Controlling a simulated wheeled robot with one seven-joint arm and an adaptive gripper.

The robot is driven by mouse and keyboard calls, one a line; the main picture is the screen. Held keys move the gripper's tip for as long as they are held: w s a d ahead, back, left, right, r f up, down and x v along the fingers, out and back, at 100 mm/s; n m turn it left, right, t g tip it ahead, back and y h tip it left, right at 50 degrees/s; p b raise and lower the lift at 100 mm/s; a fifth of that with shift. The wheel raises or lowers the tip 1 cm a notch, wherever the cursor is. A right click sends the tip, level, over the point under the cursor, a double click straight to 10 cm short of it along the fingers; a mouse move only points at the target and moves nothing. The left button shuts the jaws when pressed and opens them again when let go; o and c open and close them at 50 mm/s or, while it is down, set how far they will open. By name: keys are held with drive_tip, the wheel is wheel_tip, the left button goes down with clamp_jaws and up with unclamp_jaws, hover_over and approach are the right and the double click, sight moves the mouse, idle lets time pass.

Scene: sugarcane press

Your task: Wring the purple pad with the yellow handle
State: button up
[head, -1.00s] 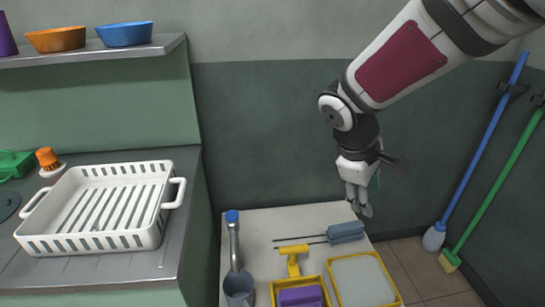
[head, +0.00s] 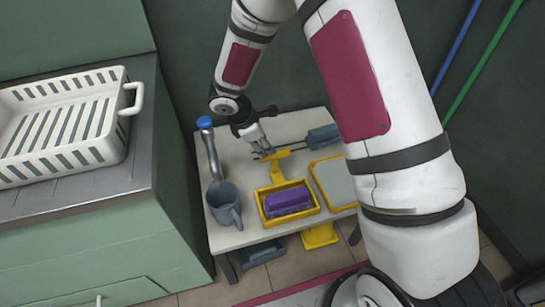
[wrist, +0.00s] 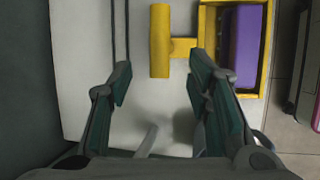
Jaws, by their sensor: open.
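The purple pad (head: 287,201) lies in a yellow-rimmed tray (head: 262,214) on the white table. The wrist view shows part of the pad (wrist: 246,42) at the upper right. The yellow handle (head: 278,172) is T-shaped and joins the tray's far side; its crossbar shows in the wrist view (wrist: 160,42). My gripper (head: 264,152) is just above the handle's crossbar. In the wrist view my gripper (wrist: 158,82) is open and empty, with its two fingers on either side of the crossbar's line. Whether a finger touches the handle I cannot tell.
A grey jug (head: 222,200) stands under a blue-topped spout (head: 209,145) at the table's left. A grey roller (head: 323,135) with rods lies behind the handle. A yellow-framed grey panel (head: 334,181) is right of the tray. A white basket (head: 120,135) sits on the left counter.

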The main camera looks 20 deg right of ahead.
sight(275, 155)
drive_tip(key=b+x, duration=0.2)
drive_tip(key=x, duration=0.8)
drive_tip(key=shift+d+f+b, duration=0.2)
drive_tip(key=shift+f+b, duration=0.15)
drive_tip(key=shift+b, duration=0.05)
drive_tip(key=shift+c, duration=0.2)
clamp_jaws()
